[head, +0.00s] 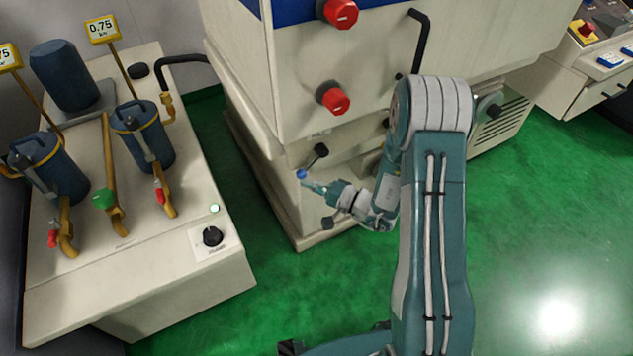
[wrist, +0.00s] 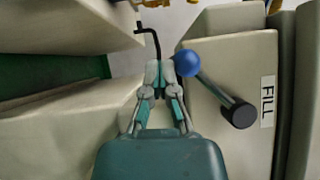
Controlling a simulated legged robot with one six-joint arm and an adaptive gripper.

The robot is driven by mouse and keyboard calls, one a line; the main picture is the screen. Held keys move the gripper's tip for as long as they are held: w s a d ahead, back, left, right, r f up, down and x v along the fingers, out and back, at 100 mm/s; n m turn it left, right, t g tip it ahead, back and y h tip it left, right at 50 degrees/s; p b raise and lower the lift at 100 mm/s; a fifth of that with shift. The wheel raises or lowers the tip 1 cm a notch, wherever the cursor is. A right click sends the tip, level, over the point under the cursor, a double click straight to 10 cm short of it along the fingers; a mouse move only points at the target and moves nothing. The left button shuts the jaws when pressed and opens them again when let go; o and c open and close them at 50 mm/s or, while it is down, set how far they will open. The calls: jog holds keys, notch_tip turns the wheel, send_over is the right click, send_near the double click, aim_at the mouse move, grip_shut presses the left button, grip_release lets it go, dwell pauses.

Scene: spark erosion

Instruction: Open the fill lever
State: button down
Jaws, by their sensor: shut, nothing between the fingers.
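The fill lever is a metal rod with a blue ball (wrist: 187,62) at its free end and a black round hub (wrist: 240,115), beside a white FILL label (wrist: 267,101). In the head view the blue ball (head: 301,174) is low on the cream machine's face, with the black hub (head: 321,150) up and right of it. My gripper (head: 306,184) is shut and empty, its tips close by the ball. In the wrist view my gripper (wrist: 159,72) has its fingertips together just left of the ball. I cannot tell whether they touch it.
The cream machine (head: 290,95) has red knobs (head: 333,98) above the lever and a black handle (head: 421,40). A bench (head: 60,310) with blue canisters (head: 140,135) stands left. Green floor (head: 540,220) is clear at right.

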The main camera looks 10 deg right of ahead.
jog(key=shift+s+a+r+m+t+y, duration=0.2)
jog(key=shift+a+r+m+t, duration=0.2)
jog(key=shift+a+r+m, duration=0.35)
jog(key=shift+s+a+r+m+t+y, duration=0.2)
jog(key=shift+a+r+m+t, duration=0.2)
jog(key=shift+a+r+m, duration=0.25)
jog(key=shift+r, duration=0.1)
